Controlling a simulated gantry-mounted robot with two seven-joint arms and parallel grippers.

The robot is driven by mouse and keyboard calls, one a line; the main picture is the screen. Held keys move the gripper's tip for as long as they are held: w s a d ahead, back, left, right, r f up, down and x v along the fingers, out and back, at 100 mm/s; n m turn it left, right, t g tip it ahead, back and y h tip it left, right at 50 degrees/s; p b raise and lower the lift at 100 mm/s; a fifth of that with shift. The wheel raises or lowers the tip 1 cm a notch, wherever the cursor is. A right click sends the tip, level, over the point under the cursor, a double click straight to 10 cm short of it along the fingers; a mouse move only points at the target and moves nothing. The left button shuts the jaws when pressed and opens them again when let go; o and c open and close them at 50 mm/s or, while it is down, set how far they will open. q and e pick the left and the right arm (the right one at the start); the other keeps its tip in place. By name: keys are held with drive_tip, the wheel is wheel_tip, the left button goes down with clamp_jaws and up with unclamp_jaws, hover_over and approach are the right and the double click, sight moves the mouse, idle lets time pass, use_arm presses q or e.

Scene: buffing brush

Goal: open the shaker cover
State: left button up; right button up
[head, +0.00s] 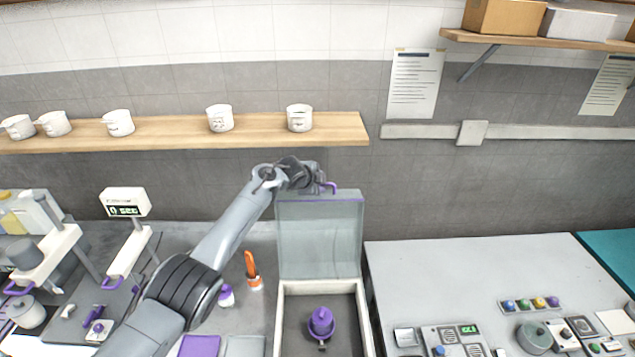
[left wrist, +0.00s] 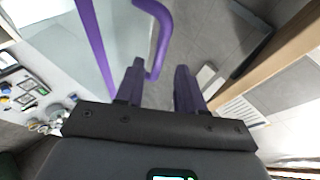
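The shaker cover (head: 320,240) is a clear panel with a purple top edge, standing upright at the back of the white-rimmed shaker box (head: 282,325). Its purple handle (head: 333,187) is at the top edge; the handle also shows in the left wrist view (left wrist: 166,28). My left gripper (head: 317,184) is at the top of the cover, beside the handle. In the left wrist view its two purple fingers (left wrist: 160,72) are apart, with the handle's bent end close to the left finger; I cannot tell whether they touch. My right gripper is not in view.
A wooden shelf with several white cups (head: 300,118) is behind my left arm. An orange-handled tool in a holder (head: 253,272) stands left of the box. A white bench (head: 430,280) with devices is at right.

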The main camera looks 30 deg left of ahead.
use_arm(q)
drive_tip(key=shift+v, duration=0.8)
drive_tip(key=b+v, duration=0.1)
drive_tip(key=v, duration=0.8)
drive_tip(key=shift+s, duration=0.1)
